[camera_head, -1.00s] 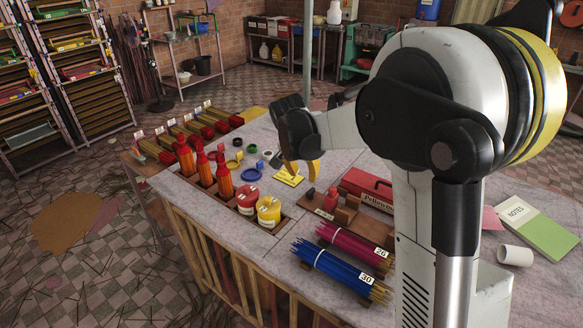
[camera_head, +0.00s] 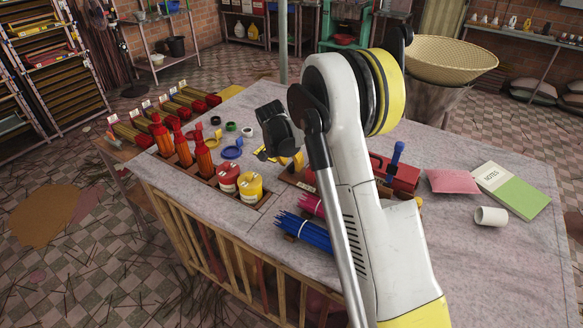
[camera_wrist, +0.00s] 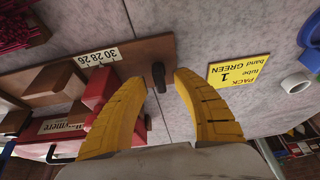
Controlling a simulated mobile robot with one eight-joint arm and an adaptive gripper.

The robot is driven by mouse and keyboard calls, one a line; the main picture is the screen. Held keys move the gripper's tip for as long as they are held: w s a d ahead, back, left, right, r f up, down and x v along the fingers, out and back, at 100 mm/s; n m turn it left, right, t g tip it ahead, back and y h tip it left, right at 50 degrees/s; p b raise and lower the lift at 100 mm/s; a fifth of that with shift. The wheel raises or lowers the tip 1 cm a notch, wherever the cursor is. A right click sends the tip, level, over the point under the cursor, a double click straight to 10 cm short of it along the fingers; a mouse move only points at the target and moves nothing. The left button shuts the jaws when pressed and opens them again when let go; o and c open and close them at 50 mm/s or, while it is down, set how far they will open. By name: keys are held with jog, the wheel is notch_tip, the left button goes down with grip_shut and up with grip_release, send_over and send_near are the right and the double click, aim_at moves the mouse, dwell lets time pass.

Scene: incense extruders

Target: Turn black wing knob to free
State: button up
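The black wing knob (camera_wrist: 159,77) shows in the wrist view as a small dark upright piece at the end of a brown wooden board (camera_wrist: 160,50). The board carries a white scale marked 30, 28, 26 (camera_wrist: 98,57). My gripper (camera_wrist: 160,84) has its two yellow fingers apart, one on each side of the knob. I see gaps between the fingers and the knob; I cannot tell how high the tips are. In the head view my gripper (camera_head: 291,161) is low over the table, and my arm hides the knob.
A red block (camera_wrist: 97,90) on the board is close to the left finger. A yellow card (camera_wrist: 239,70) lies to the right. Red and yellow pots (camera_head: 250,187), blue sticks (camera_head: 303,231) and a red box (camera_head: 402,176) surround the work area.

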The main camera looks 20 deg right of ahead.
jog(key=shift+f, duration=0.2)
grip_shut()
